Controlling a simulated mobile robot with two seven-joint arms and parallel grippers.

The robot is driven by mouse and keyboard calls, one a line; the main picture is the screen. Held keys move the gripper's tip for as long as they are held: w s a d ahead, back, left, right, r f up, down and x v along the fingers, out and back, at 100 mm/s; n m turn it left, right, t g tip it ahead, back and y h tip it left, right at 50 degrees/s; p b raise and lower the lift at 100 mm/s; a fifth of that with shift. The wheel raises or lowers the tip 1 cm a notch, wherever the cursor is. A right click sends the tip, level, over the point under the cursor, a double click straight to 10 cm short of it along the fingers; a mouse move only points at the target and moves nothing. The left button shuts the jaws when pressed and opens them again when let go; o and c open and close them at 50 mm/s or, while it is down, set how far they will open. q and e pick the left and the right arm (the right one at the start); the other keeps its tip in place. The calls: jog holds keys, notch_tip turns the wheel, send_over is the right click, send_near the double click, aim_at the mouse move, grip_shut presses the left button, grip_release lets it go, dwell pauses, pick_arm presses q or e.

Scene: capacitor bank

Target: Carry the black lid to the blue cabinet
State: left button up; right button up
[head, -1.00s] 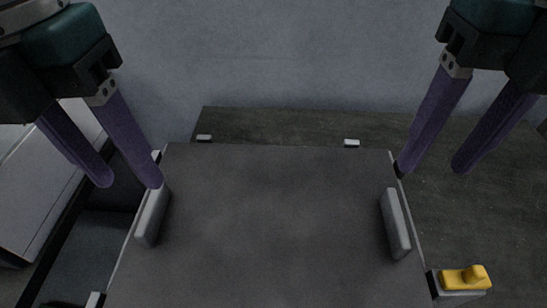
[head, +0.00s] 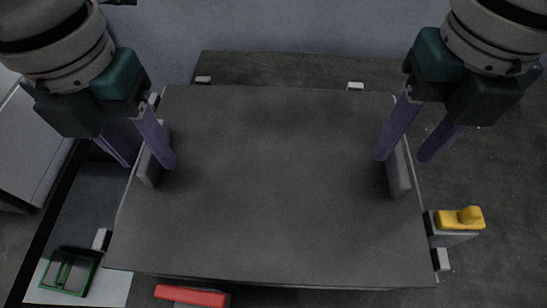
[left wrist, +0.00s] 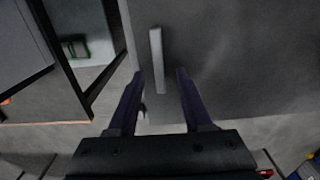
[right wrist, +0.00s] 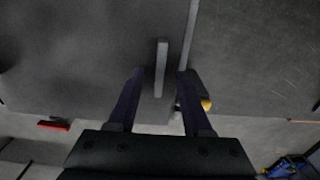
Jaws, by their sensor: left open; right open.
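The black lid (head: 270,190) is a wide dark panel lying flat in the middle of the head view, with a pale grip bar at each side. My left gripper (head: 150,163) is open at the lid's left bar (head: 147,168), its fingers to either side of the bar. In the left wrist view this bar (left wrist: 156,60) lies between the open fingers. My right gripper (head: 402,160) is open at the right bar (head: 399,175). In the right wrist view that bar (right wrist: 161,68) also lies between the fingers. I cannot pick out a blue cabinet.
A red bar (head: 191,296) is at the front. A green-framed item (head: 69,272) lies at front left. A grey cabinet-like box (head: 32,150) stands at left. Small white blocks (head: 355,86) flank the lid.

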pick_arm(q)
jog(key=shift+f, duration=0.8)
pick_arm(e)
jog(key=shift+f, duration=0.75)
pick_arm(q)
jog(key=shift+c, duration=0.2)
pick_arm(e)
jog(key=shift+c, duration=0.2)
pick_arm(q)
grip_shut()
pick_arm(e)
grip_shut()
